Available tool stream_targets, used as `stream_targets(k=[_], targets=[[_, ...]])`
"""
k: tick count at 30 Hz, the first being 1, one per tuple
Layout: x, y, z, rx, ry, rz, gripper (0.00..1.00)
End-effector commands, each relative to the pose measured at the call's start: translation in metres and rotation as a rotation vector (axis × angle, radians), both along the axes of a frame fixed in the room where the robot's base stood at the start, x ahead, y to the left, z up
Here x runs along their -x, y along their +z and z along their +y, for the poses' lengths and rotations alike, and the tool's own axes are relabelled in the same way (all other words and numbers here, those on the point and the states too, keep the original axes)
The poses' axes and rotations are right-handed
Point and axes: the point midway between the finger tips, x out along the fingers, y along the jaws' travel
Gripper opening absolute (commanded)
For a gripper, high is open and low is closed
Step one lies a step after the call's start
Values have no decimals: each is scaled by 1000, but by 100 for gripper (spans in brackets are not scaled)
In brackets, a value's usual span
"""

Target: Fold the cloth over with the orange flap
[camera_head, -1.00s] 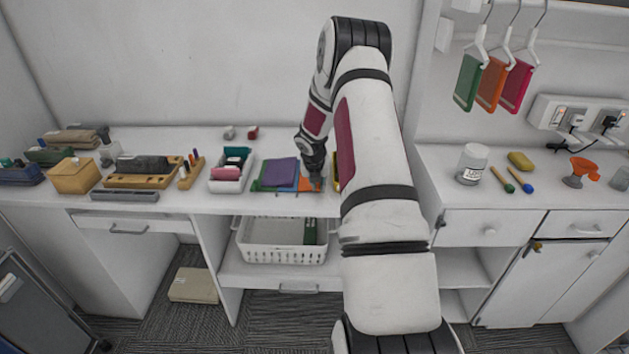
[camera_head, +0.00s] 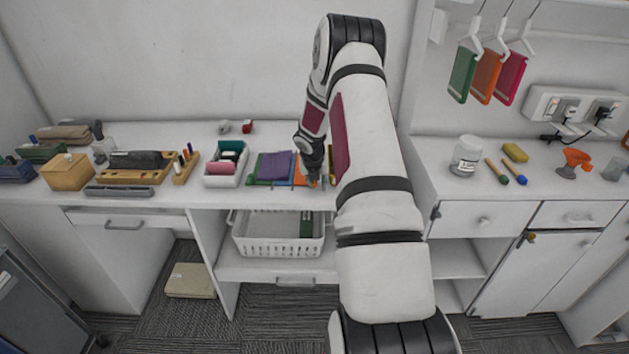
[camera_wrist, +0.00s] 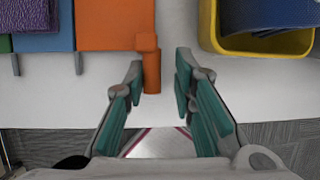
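A purple cloth (camera_head: 274,167) lies on a flat folding board with green (camera_head: 251,181) and blue panels on the worktop. It also shows at the top left of the wrist view (camera_wrist: 34,14). The orange flap (camera_wrist: 115,24) lies flat and bare at the board's right side, with an orange tab (camera_wrist: 151,72) at its near right corner; the flap also shows in the head view (camera_head: 300,170). My gripper (camera_wrist: 160,70) is open, its teal-padded fingers spread. The tab appears between the fingertips, close to the left one; contact is unclear. My arm hides part of the worktop.
A yellow bin (camera_wrist: 258,46) with blue contents stands just right of the gripper. A white divided tray (camera_head: 225,180) stands left of the board. A white basket (camera_head: 278,246) sits on the shelf below. The worktop's front edge is close.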

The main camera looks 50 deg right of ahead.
Motion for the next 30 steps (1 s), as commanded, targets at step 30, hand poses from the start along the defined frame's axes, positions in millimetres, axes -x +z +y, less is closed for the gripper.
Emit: stream_targets(k=[30], targets=[[22, 92, 30, 3, -10, 5, 21]])
